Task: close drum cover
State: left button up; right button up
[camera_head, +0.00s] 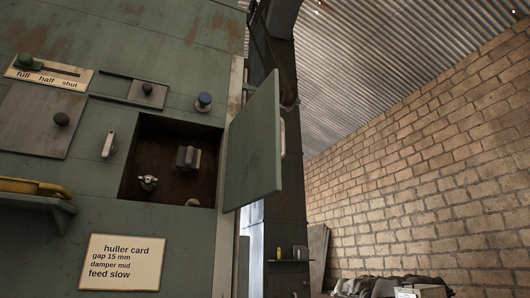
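The drum cover, which I take to be the green hinged door (256,145), stands open at the right side of a dark square opening (166,130) in the green machine. A pale handle (283,138) shows on the door's right edge. Inside the opening are a grey block (188,157), a metal wing-shaped knob (148,184) and a small rounded thing at the bottom (192,202). A pale latch lever (109,144) sits on the panel left of the opening. Neither of my grippers is in view.
A blue knob (204,100) sticks out above the opening. A yellow bar (34,187) on a green ledge juts out at the left. A huller card (121,262) is below. A dark post stands behind the door. Open space lies right of the door, before the brick wall (420,180).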

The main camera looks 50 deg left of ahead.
aim_at(256, 150)
jog(key=i, duration=1.3)
jog(key=u, duration=3)
